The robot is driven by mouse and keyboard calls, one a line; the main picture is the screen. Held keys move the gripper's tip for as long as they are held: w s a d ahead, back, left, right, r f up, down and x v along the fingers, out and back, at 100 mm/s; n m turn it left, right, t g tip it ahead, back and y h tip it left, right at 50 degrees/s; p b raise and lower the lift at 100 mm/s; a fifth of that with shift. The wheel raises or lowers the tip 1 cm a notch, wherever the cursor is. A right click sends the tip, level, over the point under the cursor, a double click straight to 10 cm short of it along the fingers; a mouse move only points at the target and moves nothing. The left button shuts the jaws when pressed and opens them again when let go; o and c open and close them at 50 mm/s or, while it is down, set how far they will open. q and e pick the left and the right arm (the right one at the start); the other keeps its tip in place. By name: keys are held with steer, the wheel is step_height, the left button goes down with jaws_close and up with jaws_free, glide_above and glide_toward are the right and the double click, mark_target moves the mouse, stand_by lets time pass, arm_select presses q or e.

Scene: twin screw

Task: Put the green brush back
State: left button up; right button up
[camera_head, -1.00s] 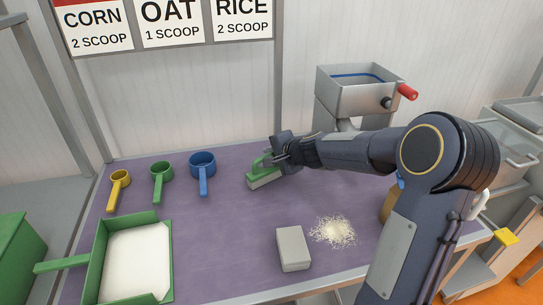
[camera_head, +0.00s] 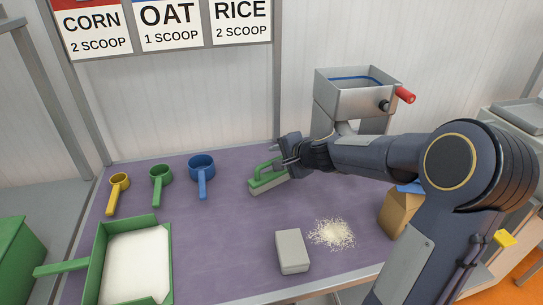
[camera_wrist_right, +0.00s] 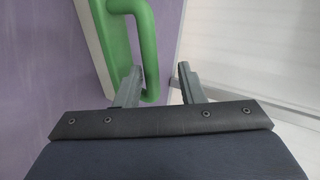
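The green brush (camera_head: 265,178) with a pale bristle block lies on the purple mat at the back middle, its loop handle upward. My right gripper (camera_head: 284,152) is just beyond and to the right of the handle. In the right wrist view, the right gripper's two fingers (camera_wrist_right: 161,84) are spread apart. The green handle (camera_wrist_right: 148,42) passes beside the left finger, and the space by the right finger is empty. Contact between finger and handle cannot be told. My left gripper is not in view.
Yellow (camera_head: 119,186), green (camera_head: 161,181) and blue (camera_head: 202,170) scoops lie left on the mat (camera_head: 225,230). A green dustpan-like tray (camera_head: 94,268) holds white material. A grey block (camera_head: 292,251) lies near spilled grains (camera_head: 332,233). A metal hopper (camera_head: 355,92) stands behind right.

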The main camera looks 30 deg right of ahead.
steer(key=a+p+v, duration=0.1)
steer(key=v, duration=0.5)
steer(key=s+a+n+g+y, duration=0.1)
steer(key=s+a+n, duration=0.3)
steer(key=s, duration=0.2)
steer(key=s+a+n+g+y, duration=0.1)
steer(key=s+a+n, duration=0.3)
steer(key=s, duration=0.3)
steer(key=s+a+n+g+y, duration=0.1)
steer(key=s+a+n, duration=0.2)
steer(key=s+a, duration=0.3)
steer(key=shift+s+f+n+g, duration=0.2)
steer(key=shift+s+n+g, duration=0.2)
steer(key=shift+s, duration=0.3)
steer(key=s+f+n+g, duration=0.1)
steer(key=s+f+n, duration=0.2)
steer(key=s, duration=0.3)
steer(key=shift+a+f+g+h, duration=0.3)
steer(key=shift+a+h, duration=0.05)
steer(key=shift+h, duration=0.05)
step_height(320, 180, up, 8)
steer(key=p, duration=0.7)
steer(key=shift+f, duration=0.25)
